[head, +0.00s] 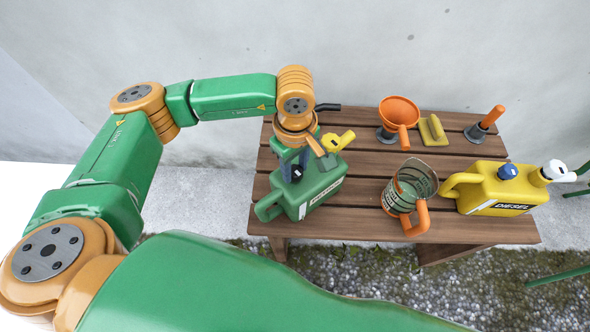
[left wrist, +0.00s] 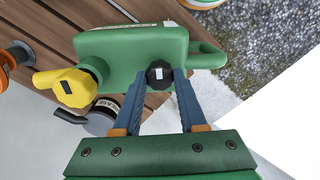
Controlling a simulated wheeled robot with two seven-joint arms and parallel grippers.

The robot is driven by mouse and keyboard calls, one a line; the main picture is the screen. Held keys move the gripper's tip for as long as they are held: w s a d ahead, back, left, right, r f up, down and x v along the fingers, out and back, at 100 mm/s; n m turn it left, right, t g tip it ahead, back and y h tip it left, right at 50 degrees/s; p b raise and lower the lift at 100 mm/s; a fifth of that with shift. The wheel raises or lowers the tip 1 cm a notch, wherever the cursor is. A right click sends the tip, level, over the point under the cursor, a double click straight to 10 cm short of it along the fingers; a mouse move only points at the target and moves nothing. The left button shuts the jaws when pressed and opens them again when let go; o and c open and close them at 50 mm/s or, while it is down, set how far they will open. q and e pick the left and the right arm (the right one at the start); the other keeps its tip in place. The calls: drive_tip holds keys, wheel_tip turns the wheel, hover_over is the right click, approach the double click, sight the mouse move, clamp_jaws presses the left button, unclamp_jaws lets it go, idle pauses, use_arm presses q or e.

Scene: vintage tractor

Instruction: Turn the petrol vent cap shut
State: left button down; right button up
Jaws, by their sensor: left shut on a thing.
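The green petrol can (head: 325,186) stands on the left part of the wooden bench, with its handle toward the front left. A yellow spout cap (head: 338,141) is on its far end; the cap also shows in the left wrist view (left wrist: 68,87). The small black vent cap (left wrist: 158,74) sits on top of the can near the handle, and a pale mark shows on it. My left gripper (left wrist: 160,80) is shut on the vent cap, one blue finger on each side. My right gripper is not in view.
On the wooden bench (head: 370,165) stand a clear jug with an orange handle (head: 416,215), a yellow diesel can (head: 495,190), an orange funnel (head: 400,112), a yellow block (head: 432,131) and an orange-handled tool (head: 486,122). A grease tin (left wrist: 103,120) is close beside my left gripper.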

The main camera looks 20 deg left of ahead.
sight(295, 170)
use_arm(q)
drive_tip(key=shift+m+b, duration=0.3)
drive_tip(key=shift+m, duration=0.1)
drive_tip(key=shift+c, duration=2.3)
unclamp_jaws()
drive_tip(key=shift+r, duration=0.1)
wheel_tip(295, 170, up, 7)
drive_tip(key=shift+f, duration=0.1)
